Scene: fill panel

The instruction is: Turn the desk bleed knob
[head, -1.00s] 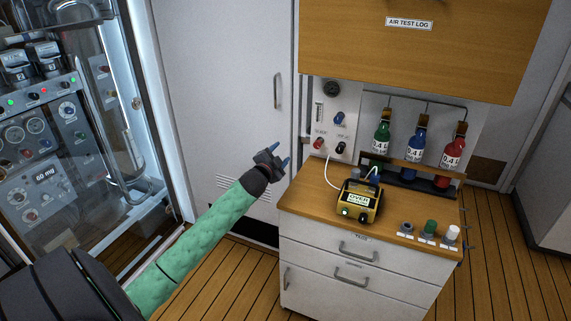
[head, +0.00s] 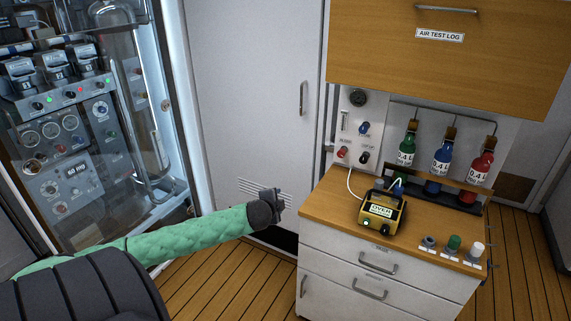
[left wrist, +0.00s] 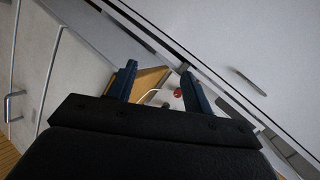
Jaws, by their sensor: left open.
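A small white fill panel (head: 350,112) stands at the back of the desk. It carries a red knob (head: 342,153), a black knob (head: 364,158) and a blue knob (head: 364,128). Their labels are too small to read, so I cannot tell which is the bleed knob. My left gripper (head: 281,197) is open and empty, left of the desk and apart from the knobs. In the left wrist view, its blue fingers (left wrist: 160,78) point toward the desk, with a red knob (left wrist: 177,93) showing between them. My right gripper is out of view.
A yellow meter (head: 381,212) with a white cable sits on the wooden desk top (head: 330,203). Green, blue (head: 441,160) and red bottles stand in a rack behind it. A wooden cabinet (head: 450,62) overhangs the panel. A glass-fronted equipment cabinet (head: 100,130) is at left.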

